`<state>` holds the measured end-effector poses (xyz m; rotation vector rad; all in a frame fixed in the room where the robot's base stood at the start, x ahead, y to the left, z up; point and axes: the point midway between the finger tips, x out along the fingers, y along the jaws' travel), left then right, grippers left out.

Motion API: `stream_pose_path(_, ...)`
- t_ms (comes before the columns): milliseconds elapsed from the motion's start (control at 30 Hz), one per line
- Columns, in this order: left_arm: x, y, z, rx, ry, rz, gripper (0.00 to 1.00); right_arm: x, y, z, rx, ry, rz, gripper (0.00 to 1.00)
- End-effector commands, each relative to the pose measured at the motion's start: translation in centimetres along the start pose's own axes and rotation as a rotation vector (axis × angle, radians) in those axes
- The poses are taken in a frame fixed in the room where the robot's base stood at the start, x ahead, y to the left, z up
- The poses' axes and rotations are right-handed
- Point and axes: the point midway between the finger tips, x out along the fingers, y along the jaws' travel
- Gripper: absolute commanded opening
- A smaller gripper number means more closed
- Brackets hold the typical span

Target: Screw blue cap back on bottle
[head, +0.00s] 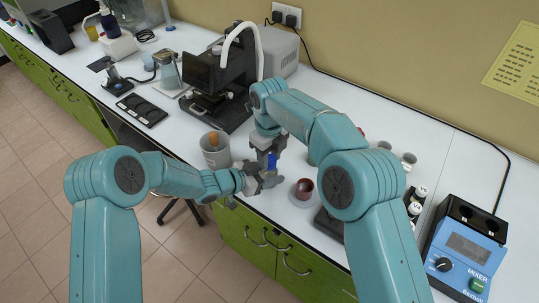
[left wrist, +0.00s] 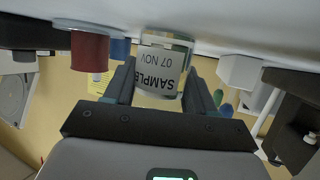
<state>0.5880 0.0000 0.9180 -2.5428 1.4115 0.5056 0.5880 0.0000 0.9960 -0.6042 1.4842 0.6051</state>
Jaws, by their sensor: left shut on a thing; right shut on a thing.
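The blue cap (head: 272,160) shows as a small blue patch between my two grippers in the head view. My right gripper (head: 268,146) reaches down from above and is shut on it. My left gripper (head: 258,182) comes in from the left just below. It is shut on the sample bottle (left wrist: 162,68), which has a white label and lies between my fingers in the left wrist view, where the label reads upside down. In the head view the bottle is mostly hidden by the grippers. Whether cap and bottle touch I cannot tell.
A dark red container (head: 304,187) stands on a white round base right of my grippers. A grey beaker (head: 215,150) holding a brown item stands at the left. Dark-capped vials (head: 416,201) and a blue mixer (head: 466,247) are at the right. The bench's front edge is close below.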

Motion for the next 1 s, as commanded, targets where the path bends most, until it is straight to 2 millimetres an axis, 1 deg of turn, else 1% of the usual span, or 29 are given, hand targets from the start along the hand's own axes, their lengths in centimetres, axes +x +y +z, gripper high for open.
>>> stream_pose_path(33, 0.0, 0.0, 0.0, 0.0, 0.0, 0.0, 0.0, -0.1, 0.0, 0.0, 0.0, -0.001, 0.0, 0.43)
stream_pose_path(67, 0.0, 0.0, 0.0, 0.0, 0.0, 0.0, 0.0, -0.1, 0.0, 0.0, -0.001, -0.001, 0.0, 0.52)
stream_pose_path(100, 0.0, 0.0, 0.0, 0.0, 0.0, 0.0, 0.0, -0.1, 0.0, 0.0, -0.001, -0.001, 0.0, 0.65)
stream_pose_path(367, 0.0, 0.0, 0.0, 0.0, 0.0, 0.0, 0.0, -0.1, 0.1, 0.0, -0.003, 0.0, 0.002, 0.65)
stream_pose_path(467, 0.0, 0.0, 0.0, 0.0, -0.001, 0.0, 0.0, -0.9, 0.1, 0.1, -0.003, -0.002, 0.002, 0.65)
stream_pose_path(600, 0.0, 0.0, 0.1, -0.001, -0.002, 0.0, 0.0, -3.0, 0.1, 0.1, -0.003, -0.005, 0.002, 0.65)
stream_pose_path(700, 0.0, 0.0, 0.1, -0.001, -0.002, 0.001, 0.0, -4.1, 0.1, 0.1, -0.004, -0.004, 0.001, 0.65)
stream_pose_path(833, 0.0, 0.0, 0.0, 0.0, -0.001, 0.001, 0.0, -4.6, 0.1, 0.1, -0.004, -0.001, 0.001, 0.65)
stream_pose_path(1000, 0.0, 0.0, 0.0, 0.0, -0.001, 0.0, 0.0, -4.6, 0.1, 0.0, -0.003, 0.0, 0.001, 0.65)
